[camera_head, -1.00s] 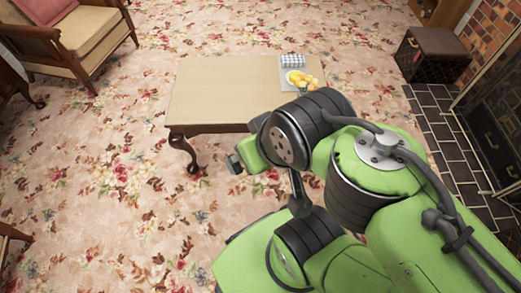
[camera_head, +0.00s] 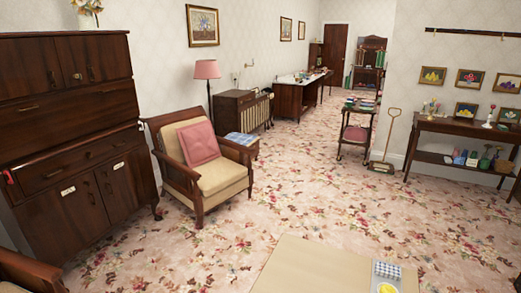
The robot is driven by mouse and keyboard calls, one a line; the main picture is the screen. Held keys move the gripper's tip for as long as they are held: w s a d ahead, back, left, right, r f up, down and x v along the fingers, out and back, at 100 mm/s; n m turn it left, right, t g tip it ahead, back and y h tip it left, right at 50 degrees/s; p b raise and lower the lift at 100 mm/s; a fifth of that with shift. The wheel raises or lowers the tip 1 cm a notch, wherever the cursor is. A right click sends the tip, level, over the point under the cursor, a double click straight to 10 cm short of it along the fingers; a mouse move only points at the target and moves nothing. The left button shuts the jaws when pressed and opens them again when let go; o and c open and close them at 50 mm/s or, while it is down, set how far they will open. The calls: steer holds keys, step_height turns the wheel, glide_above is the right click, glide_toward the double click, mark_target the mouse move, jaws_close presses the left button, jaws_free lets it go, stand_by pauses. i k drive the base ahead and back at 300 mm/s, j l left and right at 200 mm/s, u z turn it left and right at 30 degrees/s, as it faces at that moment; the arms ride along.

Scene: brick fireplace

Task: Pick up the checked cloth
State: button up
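The checked cloth (camera_head: 387,269), blue-grey and white, lies folded at the far end of a light tray (camera_head: 374,281) on the low wooden table (camera_head: 305,268). Yellow fruit (camera_head: 387,288) is beside it on the near side, cut off by the bottom edge of the picture. My gripper is outside this view, so its distance from the cloth and whether it is open do not show.
An armchair (camera_head: 215,183) with a pink cushion stands left beyond the table. A dark cabinet (camera_head: 85,140) fills the far left. A side table (camera_head: 462,145) with small items stands at the right wall. Flowered carpet (camera_head: 300,205) lies open beyond the table.

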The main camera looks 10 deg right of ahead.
mark_target(392, 272)
steer(key=z, duration=1.25)
steer(key=i+l+u, duration=0.1)
steer(key=l+u, duration=0.35)
steer(key=l, duration=0.15)
steer(key=l+u, duration=0.4)
steer(key=l, duration=0.25)
steer(key=i+l+u, duration=0.2)
steer(key=l+u, duration=0.75)
steer(key=l, duration=0.2)
steer(key=l+u, duration=0.5)
steer(key=l, duration=0.15)
steer(key=k+l+u, duration=0.1)
steer(key=l+u, duration=0.35)
steer(key=l, duration=0.2)
steer(key=k+l+u, duration=0.2)
steer(key=l+u, duration=0.8)
steer(key=l, duration=0.2)
steer(key=l+u, duration=0.5)
steer(key=l, duration=0.25)
